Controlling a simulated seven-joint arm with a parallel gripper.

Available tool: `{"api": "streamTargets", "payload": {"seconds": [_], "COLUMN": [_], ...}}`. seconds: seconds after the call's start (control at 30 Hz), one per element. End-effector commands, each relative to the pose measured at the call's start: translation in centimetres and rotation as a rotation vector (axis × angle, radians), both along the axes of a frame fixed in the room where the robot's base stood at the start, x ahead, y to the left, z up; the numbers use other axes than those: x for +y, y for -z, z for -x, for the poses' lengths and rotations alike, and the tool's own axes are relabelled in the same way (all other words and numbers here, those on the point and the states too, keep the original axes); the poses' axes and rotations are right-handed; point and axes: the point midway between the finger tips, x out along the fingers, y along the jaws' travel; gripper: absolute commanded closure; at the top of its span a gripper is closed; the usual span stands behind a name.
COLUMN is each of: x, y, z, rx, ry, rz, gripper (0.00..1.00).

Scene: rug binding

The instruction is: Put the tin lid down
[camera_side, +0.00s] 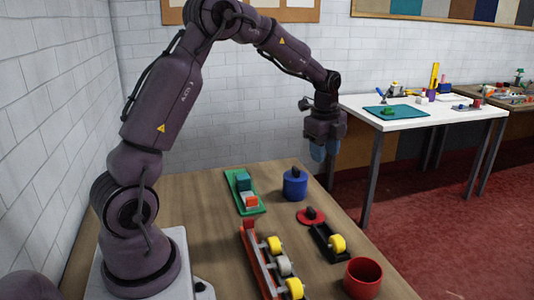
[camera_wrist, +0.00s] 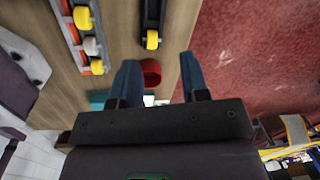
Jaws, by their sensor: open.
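The tin lid (camera_side: 311,215), a flat red disc with a dark knob, lies on the wooden table near its right edge. An open red tin (camera_side: 363,278) stands closer to the camera at the table's front right. My gripper (camera_side: 320,151) is raised high above the far right edge of the table, its blue fingers pointing down. In the wrist view its fingers (camera_wrist: 158,60) are spread apart with nothing held. A red round thing, apparently the lid (camera_wrist: 151,72), shows far below between them, partly hidden.
A blue tin with a dark knob (camera_side: 295,184) stands behind the lid. A green tray with blocks (camera_side: 239,196) is left of it. A black holder with a yellow roll (camera_side: 328,243) and a red rack with several rolls (camera_side: 257,264) are nearby. A white table (camera_side: 430,116) stands beyond.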

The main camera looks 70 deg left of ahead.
Motion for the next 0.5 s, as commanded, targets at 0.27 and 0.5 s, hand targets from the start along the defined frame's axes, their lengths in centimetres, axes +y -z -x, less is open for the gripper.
{"api": "streamTargets", "payload": {"seconds": [0.27,0.5], "x": [-9.6,-15.4], "y": [-10.0,-13.0], "z": [7.1,15.6], "rx": [-0.189,-0.328], "ry": [-0.456,-0.852], "rz": [0.043,0.197], "gripper": [0.58,0.58]}}
